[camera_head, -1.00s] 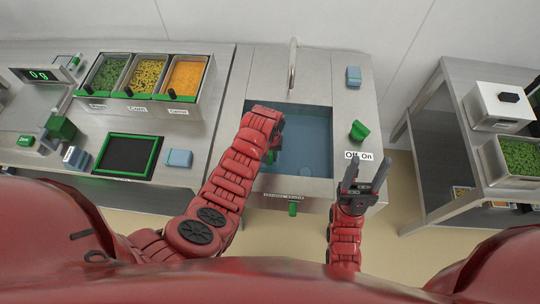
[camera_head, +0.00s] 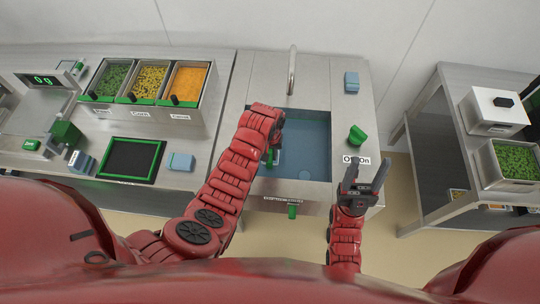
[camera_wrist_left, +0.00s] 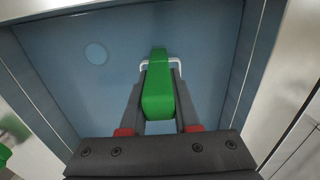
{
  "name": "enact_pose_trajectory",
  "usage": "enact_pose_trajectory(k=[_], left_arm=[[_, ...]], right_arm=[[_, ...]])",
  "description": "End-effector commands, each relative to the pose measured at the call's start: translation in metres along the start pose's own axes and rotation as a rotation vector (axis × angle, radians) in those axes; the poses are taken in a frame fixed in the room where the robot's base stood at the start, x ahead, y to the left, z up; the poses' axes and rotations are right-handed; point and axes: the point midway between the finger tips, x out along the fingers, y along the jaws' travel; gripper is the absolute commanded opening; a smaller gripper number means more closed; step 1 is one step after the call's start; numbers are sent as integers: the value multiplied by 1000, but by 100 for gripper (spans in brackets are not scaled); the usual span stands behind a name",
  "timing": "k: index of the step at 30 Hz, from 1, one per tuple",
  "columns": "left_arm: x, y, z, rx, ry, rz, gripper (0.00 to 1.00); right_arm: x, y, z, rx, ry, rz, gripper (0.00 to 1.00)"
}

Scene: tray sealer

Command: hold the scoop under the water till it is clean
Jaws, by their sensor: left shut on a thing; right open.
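My left gripper (camera_head: 272,152) is over the sink basin (camera_head: 322,108), shut on the green handle of the scoop. In the left wrist view the scoop's green handle (camera_wrist_left: 158,90) lies between the two fingers, and a pale rim (camera_wrist_left: 174,61) shows at its far end. The rest of the scoop is hidden behind the handle. The tap (camera_head: 291,72) stands at the back edge of the basin. I cannot make out a water stream or any dirt on the scoop. My right gripper (camera_head: 366,168) is open and empty, in front of the sink counter's right side.
A green knob (camera_head: 357,135) with an Off/On label (camera_head: 362,160) is right of the basin. A blue sponge-like block (camera_head: 352,82) lies behind it. Topping bins (camera_head: 155,117) and a black green-framed panel (camera_head: 130,158) stand left. A steel rack (camera_head: 440,120) is at the right.

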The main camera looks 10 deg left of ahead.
Motion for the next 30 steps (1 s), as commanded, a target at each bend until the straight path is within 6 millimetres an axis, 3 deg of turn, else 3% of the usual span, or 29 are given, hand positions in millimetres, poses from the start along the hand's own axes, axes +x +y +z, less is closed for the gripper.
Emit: enact_pose_trajectory(k=[3,30], left_arm=[[-21,0,-1,1,3,1,0],[-140,0,-1,-1,3,1,0]], right_arm=[[13,1,-2,0,0,0,57],[64,3,-11,0,0,0,57]])
